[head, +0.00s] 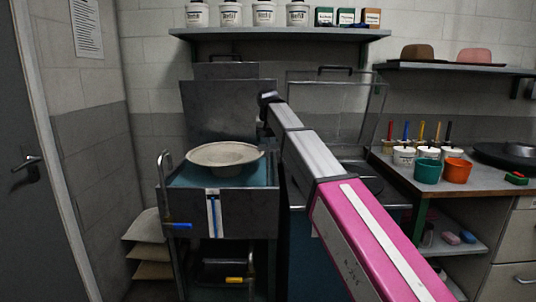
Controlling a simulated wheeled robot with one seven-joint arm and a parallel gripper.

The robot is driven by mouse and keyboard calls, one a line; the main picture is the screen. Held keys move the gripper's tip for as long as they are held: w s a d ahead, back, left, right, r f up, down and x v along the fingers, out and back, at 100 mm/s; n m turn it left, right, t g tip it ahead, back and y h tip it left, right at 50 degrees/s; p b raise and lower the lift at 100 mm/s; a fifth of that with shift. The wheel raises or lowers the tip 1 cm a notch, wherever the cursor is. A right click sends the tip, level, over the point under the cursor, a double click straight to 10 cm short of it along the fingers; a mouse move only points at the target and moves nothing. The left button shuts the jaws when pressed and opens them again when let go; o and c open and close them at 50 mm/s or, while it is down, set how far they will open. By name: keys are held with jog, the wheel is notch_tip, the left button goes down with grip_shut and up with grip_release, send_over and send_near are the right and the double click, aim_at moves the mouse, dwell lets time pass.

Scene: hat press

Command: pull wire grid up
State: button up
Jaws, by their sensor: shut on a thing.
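The wire grid (345,115) looks like a thin upright framed mesh behind the right-hand station, with a dark handle along its top edge. It stands raised, and my arm crosses in front of its lower left part. My gripper (268,98) is at the far end of my arm, by the left edge of the grid and in front of the right edge of a grey metal panel. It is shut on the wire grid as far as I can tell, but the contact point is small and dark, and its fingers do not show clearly.
A pale hat form (225,154) sits on the left press (220,208), with its grey panel (215,110) upright behind. A bench (470,178) with a green pot (428,171) and an orange pot (457,171) is at right. A door (25,200) is at left.

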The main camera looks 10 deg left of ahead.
notch_tip(320, 180, up, 6)
jog(key=shift+r, duration=0.25)
jog(key=shift+w, duration=0.1)
jog(key=o, duration=1.3)
jog(key=shift+r, duration=0.1)
jog(key=v, duration=1)
jog(key=shift+s+r, duration=0.3)
